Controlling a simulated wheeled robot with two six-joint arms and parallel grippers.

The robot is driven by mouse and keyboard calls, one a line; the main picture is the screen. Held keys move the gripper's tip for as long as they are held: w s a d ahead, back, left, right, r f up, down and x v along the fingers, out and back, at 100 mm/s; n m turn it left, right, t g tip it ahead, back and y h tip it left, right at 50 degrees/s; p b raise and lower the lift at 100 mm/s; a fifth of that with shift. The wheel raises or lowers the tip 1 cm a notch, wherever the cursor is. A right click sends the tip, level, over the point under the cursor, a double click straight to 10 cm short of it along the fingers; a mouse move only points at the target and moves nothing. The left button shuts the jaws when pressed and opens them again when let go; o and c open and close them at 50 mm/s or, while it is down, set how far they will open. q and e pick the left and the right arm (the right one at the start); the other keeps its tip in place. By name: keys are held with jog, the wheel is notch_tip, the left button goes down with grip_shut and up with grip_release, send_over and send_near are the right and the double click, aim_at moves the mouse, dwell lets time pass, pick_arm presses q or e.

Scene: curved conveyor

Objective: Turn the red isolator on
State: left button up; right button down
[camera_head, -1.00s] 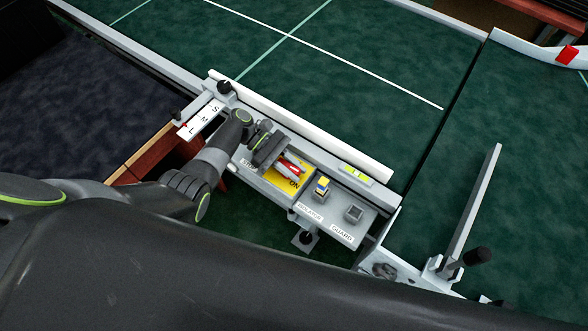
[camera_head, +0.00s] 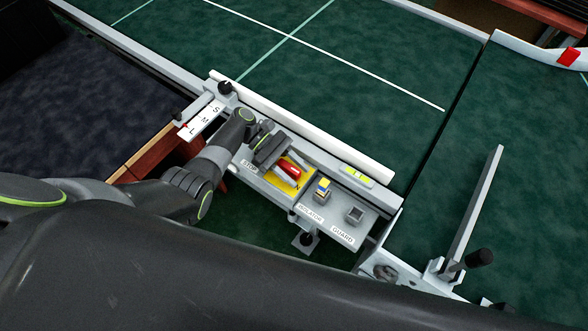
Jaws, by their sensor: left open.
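The red isolator handle (camera_head: 291,171) sits on a yellow plate (camera_head: 302,181) on the grey control panel beside the conveyor. My left gripper (camera_head: 288,168) is over the plate from the upper left, open, with its fingers close to the red handle. I cannot tell whether they touch it. The gripper covers part of the plate, and I cannot read an ON mark there now. An ISOLATOR label (camera_head: 310,213) is on the panel's front edge. My right gripper is not in view.
A STOP label (camera_head: 250,166) is at the left. A white rail (camera_head: 310,130) runs behind the panel, beside the green belt (camera_head: 330,70).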

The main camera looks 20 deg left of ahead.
pick_arm(q)
jog(key=b+v, duration=0.3)
jog(key=v, duration=1.3)
jog(key=shift+w+a+b, duration=0.15)
jog(key=shift+a+b, duration=0.2)
jog(key=shift+b, duration=0.05)
jog(key=shift+w+a+r, duration=0.1)
jog(key=shift+a+r, duration=0.2)
jog(key=shift+f, duration=0.1)
